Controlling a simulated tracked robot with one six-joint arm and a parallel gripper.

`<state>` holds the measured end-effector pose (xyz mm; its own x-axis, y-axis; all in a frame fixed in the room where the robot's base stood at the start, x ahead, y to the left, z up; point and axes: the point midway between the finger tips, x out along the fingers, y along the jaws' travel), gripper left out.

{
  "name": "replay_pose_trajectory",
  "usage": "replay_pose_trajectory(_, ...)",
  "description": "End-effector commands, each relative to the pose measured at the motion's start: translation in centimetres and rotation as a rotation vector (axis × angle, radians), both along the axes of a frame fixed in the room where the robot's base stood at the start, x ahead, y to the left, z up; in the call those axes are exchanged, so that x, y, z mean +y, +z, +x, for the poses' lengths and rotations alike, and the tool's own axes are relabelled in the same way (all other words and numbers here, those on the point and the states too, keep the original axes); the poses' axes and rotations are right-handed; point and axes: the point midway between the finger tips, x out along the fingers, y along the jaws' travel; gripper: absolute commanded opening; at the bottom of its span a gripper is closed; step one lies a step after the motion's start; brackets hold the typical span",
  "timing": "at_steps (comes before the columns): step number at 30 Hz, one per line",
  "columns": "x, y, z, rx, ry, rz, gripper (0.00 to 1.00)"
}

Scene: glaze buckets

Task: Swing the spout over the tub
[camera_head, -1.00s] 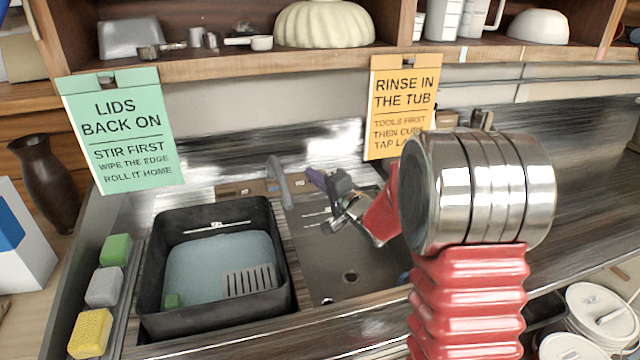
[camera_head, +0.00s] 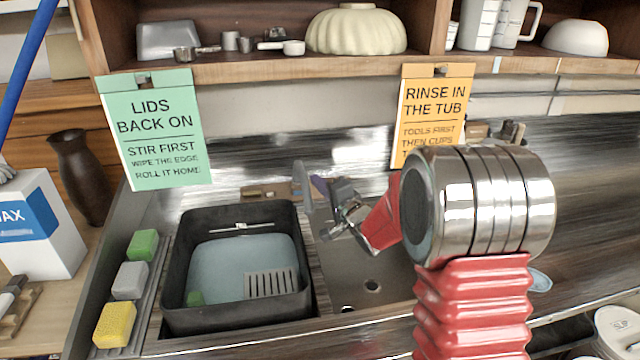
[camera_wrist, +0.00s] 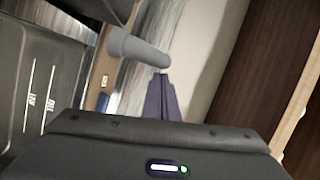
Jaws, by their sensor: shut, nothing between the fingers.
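The grey spout (camera_head: 303,188) stands at the back of the sink, just right of the tub's back right corner. The black tub (camera_head: 168,290) holds pale blue water, with a slotted grey piece and a small green block in it. My gripper (camera_head: 318,186), with purple fingers, is shut and empty, close on the right side of the spout. In the wrist view, my shut fingertips (camera_wrist: 161,76) are right by the end of a grey rounded tube (camera_wrist: 138,48), which looks like the spout. I cannot tell whether they touch.
The steel sink (camera_head: 345,275) lies right of the tub. Green, grey and yellow sponges (camera_head: 116,325) line a rack at the tub's left. A green sign (camera_head: 155,130) and an orange sign (camera_head: 432,112) hang from the shelf (camera_head: 270,66) above. A dark vase (camera_head: 80,175) stands at left.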

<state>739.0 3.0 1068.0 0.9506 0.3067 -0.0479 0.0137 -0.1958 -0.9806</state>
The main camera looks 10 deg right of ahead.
Motion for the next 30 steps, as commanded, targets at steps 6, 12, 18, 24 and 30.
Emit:
replay_pose_trajectory(6, -0.3, 0.0, 0.0, 0.000, -0.012, 0.001, 0.00)
replay_pose_trajectory(12, 0.3, 0.0, -0.2, 0.000, -0.039, 0.001, 0.00)
replay_pose_trajectory(18, 1.3, 0.0, -0.4, 0.001, -0.089, 0.002, 0.00)
replay_pose_trajectory(24, 2.6, 0.0, -0.5, 0.001, -0.155, 0.001, 0.00)
replay_pose_trajectory(30, 4.0, 0.0, -0.6, 0.001, -0.228, 0.002, 0.00)
